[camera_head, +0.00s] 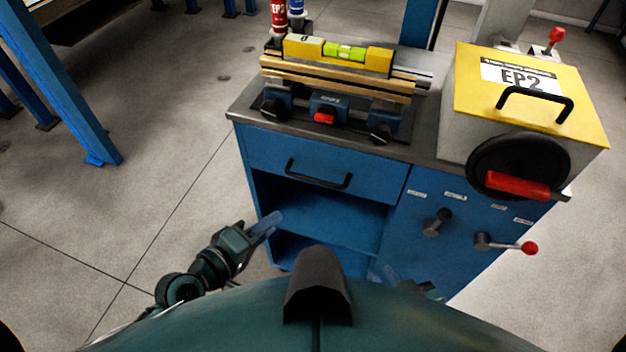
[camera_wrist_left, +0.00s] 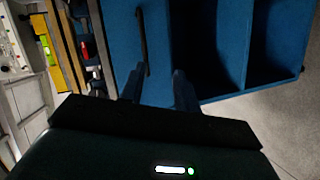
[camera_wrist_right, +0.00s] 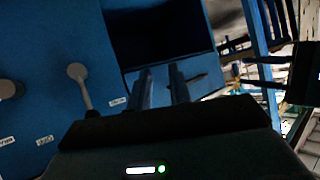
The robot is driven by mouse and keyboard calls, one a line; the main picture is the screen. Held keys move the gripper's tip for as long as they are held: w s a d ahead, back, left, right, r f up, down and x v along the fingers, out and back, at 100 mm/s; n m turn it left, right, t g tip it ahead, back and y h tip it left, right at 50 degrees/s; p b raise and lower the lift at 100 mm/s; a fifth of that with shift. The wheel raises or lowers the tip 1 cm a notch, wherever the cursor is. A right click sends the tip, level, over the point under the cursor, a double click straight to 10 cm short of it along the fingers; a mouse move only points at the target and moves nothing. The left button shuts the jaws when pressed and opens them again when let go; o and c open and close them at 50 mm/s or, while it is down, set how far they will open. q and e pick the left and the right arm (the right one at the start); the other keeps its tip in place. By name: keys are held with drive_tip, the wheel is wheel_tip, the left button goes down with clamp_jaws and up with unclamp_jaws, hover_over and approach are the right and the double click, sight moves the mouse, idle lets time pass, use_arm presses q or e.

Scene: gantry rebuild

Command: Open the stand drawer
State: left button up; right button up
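The stand (camera_head: 430,165) is a blue cabinet with a dark grey top. Its drawer (camera_head: 275,152) is at the upper left of its front and looks closed, with a black bar handle (camera_head: 318,174). The handle also shows upright in the left wrist view (camera_wrist_left: 142,40), beyond the fingers. My left gripper (camera_head: 266,225) is open and empty, below and left of the handle, apart from it. It also shows in the left wrist view (camera_wrist_left: 158,88). My right gripper (camera_wrist_right: 162,86) is open and empty, low before the stand; in the head view it is mostly hidden by my body.
Open shelves (camera_head: 325,212) lie under the drawer. Knobs and a red-tipped lever (camera_head: 505,245) stick out at the front right. A yellow-lidded EP2 box (camera_head: 465,95) with a black handwheel, and a vise with a yellow level (camera_head: 338,55), stand on top.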

sight(314, 179)
use_arm(q)
drive_tip(key=w+d+n, duration=0.1)
drive_tip(key=w+d, duration=0.2)
drive_tip(key=w, duration=0.1)
drive_tip(key=w+d+n+h, duration=0.1)
drive_tip(key=w+d, duration=0.2)
drive_tip(key=w, duration=0.1)
drive_tip(key=w+d+f+n, duration=0.1)
drive_tip(key=w+d, duration=0.2)
drive_tip(key=w, duration=0.1)
drive_tip(key=shift+w+h+b, duration=0.25)
drive_tip(key=shift+h+b, duration=0.05)
clamp_jaws()
idle(0.4)
